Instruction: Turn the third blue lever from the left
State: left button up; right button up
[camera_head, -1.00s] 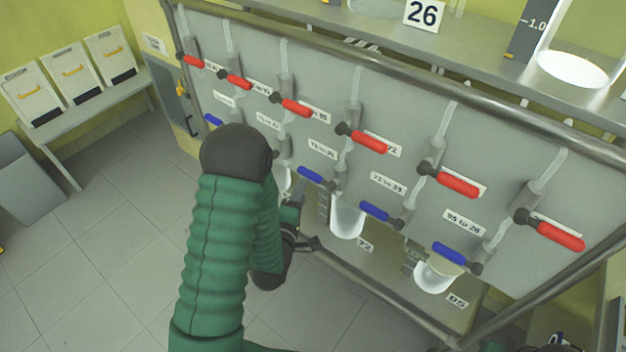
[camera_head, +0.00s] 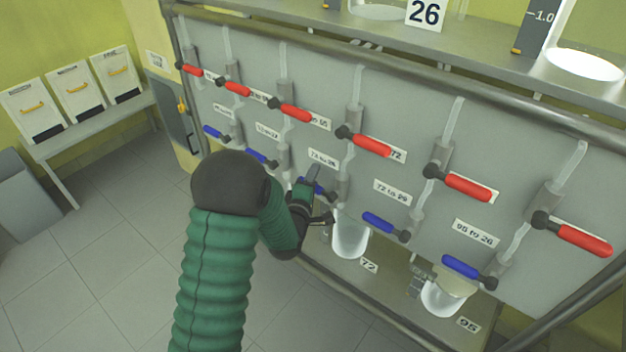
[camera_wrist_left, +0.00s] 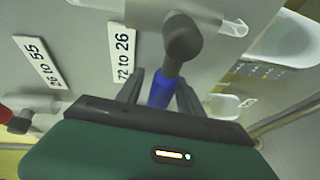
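The third blue lever from the left (camera_head: 331,190) is on the grey panel, low and near the middle. My left gripper (camera_head: 312,184) is at it and hides part of its handle. In the left wrist view the blue handle (camera_wrist_left: 161,92) lies between my two fingers (camera_wrist_left: 160,90), below its dark round pivot (camera_wrist_left: 182,38). The fingers are apart, one on each side of the handle; a gap shows on the left, and contact on the right is unclear. A label reading "72 to 26" (camera_wrist_left: 122,51) is beside it. My right gripper is out of view.
Other blue levers are the first (camera_head: 213,132), second (camera_head: 261,157), fourth (camera_head: 379,223) and fifth (camera_head: 461,266). A row of red levers (camera_head: 369,145) runs above. Glass vessels (camera_head: 350,238) stand below. A metal rail (camera_head: 400,67) crosses the top.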

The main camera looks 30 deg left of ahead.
pick_arm(q)
jog(key=shift+a, duration=0.15)
grip_shut()
jog(key=shift+f, duration=0.15)
dwell(1.0)
